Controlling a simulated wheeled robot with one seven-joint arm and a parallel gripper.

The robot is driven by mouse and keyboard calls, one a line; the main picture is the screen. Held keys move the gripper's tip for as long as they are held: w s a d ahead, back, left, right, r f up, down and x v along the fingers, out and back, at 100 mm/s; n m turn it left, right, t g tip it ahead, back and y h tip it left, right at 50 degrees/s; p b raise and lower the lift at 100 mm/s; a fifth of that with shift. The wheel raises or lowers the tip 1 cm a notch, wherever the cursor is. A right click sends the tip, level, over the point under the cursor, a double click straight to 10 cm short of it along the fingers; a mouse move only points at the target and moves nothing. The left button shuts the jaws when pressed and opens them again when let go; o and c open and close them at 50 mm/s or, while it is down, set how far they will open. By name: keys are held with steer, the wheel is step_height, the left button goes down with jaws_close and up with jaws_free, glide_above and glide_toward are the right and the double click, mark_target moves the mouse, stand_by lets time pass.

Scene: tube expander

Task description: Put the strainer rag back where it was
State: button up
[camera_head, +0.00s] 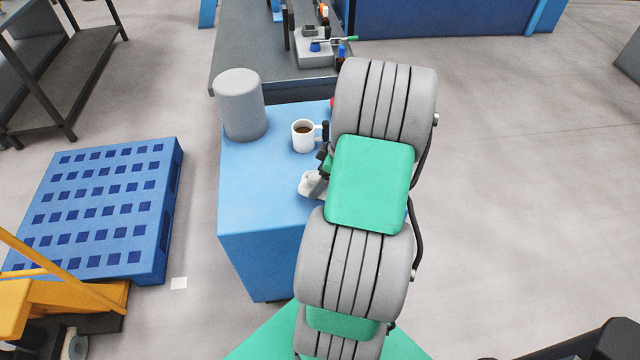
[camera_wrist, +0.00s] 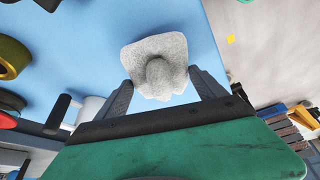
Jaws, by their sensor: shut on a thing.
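The strainer rag is a pale grey, crumpled cloth with a rounded lump in its middle. In the wrist view the rag (camera_wrist: 160,50) sits between the two dark fingers of my gripper (camera_wrist: 159,76), which is shut on it. In the head view a small part of the rag (camera_head: 310,186) shows over the blue cabinet top (camera_head: 257,165), left of my arm. My arm hides most of my gripper there. I cannot tell whether the rag touches the cabinet top.
A white mug (camera_head: 302,137) with a brown drink and a grey cylinder (camera_head: 240,105) stand on the cabinet behind the rag. A dark workbench (camera_head: 245,50) with tools is beyond. A blue pallet (camera_head: 100,200) lies at left. The cabinet's front left is clear.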

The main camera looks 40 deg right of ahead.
steer(key=shift+w+d+f, duration=0.1)
steer(key=shift+f, duration=1.8)
steer(key=o, duration=1.3)
steer(key=shift+r, duration=0.1)
